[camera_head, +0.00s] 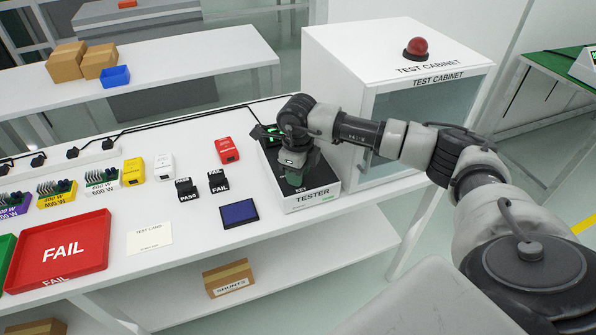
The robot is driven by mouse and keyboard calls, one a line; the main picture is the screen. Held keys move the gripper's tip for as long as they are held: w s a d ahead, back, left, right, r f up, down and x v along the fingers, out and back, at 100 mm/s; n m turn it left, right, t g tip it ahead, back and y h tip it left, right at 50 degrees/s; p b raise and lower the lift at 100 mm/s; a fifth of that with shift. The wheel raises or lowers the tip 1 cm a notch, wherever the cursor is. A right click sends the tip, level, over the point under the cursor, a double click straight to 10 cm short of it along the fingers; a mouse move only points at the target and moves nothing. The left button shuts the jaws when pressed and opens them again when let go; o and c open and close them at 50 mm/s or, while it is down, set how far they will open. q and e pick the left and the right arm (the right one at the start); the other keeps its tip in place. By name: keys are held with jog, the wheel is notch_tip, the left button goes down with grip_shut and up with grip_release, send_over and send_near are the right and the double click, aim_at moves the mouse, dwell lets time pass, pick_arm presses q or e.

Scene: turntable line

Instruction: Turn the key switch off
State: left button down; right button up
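The tester (314,198) is a white box with a dark top, standing on the white bench beside the test cabinet. Its front reads "TESTER", and a small "KEY" label shows on its top near the front. My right gripper (294,181) points down over the front part of the tester's top, by that label. The key switch itself is hidden behind the gripper, so I cannot tell its position or whether the fingers touch it. The wrist hides the fingers' gap. A green lit display (272,132) shows partly behind my wrist. My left gripper is not in view.
The test cabinet (340,50) with a red dome button (416,48) stands right of the tester. On the bench left lie a blue pad (239,212), PASS and FAIL blocks, a red block (227,150), a test card (150,237) and a red FAIL tray (62,279).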

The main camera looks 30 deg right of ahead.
notch_tip(320, 180, up, 11)
jog(key=b, duration=0.1)
dwell(0.5)
jog(key=shift+f, duration=0.15)
